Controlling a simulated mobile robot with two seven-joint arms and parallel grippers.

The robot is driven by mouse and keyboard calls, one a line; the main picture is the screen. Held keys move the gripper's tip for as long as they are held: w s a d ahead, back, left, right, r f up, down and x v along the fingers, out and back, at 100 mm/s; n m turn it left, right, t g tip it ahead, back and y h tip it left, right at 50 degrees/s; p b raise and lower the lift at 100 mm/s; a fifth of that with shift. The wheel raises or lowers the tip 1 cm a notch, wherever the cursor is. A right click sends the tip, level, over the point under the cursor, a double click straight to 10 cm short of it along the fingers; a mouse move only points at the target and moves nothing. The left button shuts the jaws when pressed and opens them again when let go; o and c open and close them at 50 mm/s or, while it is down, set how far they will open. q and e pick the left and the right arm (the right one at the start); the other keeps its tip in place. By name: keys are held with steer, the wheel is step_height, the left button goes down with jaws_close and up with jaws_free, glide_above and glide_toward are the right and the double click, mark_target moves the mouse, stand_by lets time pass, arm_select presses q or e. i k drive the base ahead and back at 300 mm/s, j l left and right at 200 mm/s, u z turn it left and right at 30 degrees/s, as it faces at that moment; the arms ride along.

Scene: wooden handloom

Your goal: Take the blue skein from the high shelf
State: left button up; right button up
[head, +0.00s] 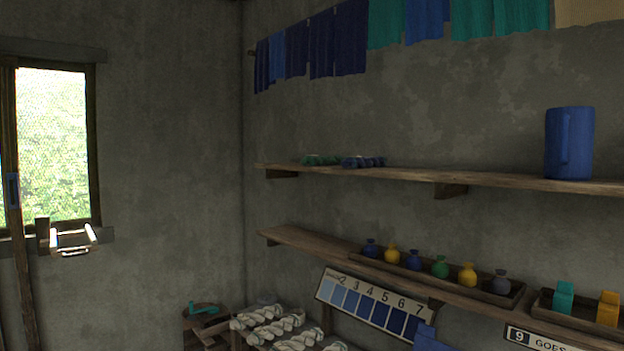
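The blue skein (363,162) is dark blue and twisted, and lies on the high shelf (420,176) near its left end. A green skein (321,160) lies on the same shelf just to its left. Whether the two touch is hard to tell. Neither of my grippers shows in the head view.
A blue jug (569,143) stands further right on the high shelf, with clear board between. Dyed cloths (337,42) hang above. A lower shelf (315,248) holds a tray (508,298) of small coloured bottles. Pale skeins (272,333) lie below. A window (52,145) is at left.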

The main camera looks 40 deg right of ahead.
mark_target(352, 161)
steer(key=i, duration=1.65)
steer(key=i+z, duration=0.5)
steer(key=i+j+z, duration=0.25)
steer(key=z, duration=0.25)
steer(key=i, duration=0.05)
